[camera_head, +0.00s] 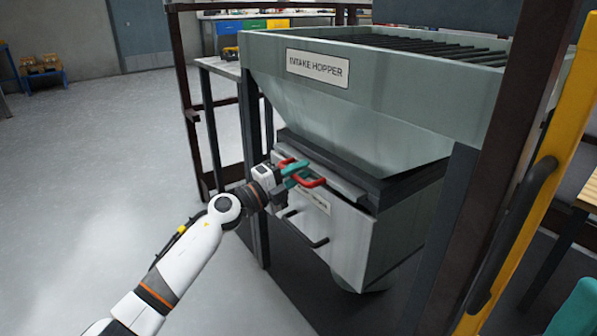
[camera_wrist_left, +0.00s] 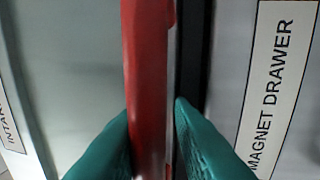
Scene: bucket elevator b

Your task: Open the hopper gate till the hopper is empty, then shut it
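The intake hopper (camera_head: 340,110) is a grey-green funnel with a dark grate (camera_head: 430,45) across its top. What lies inside is hidden. A red handle (camera_head: 313,183) sits at the front just under the hopper, by the grey gate plate (camera_head: 335,178). My left gripper (camera_head: 296,172) is at this handle, its teal fingers around it. In the left wrist view the red handle (camera_wrist_left: 148,80) runs between the two fingertips (camera_wrist_left: 152,140), which appear to press on both sides. A teal shape (camera_head: 575,310) at the bottom right edge may be my right gripper; its fingers cannot be made out.
Below the gate is a grey box (camera_head: 350,235) with a dark drawer handle (camera_head: 305,230); its label reads MAGNET DRAWER (camera_wrist_left: 272,85). Dark frame posts (camera_head: 515,150) and a yellow post (camera_head: 545,180) stand at right.

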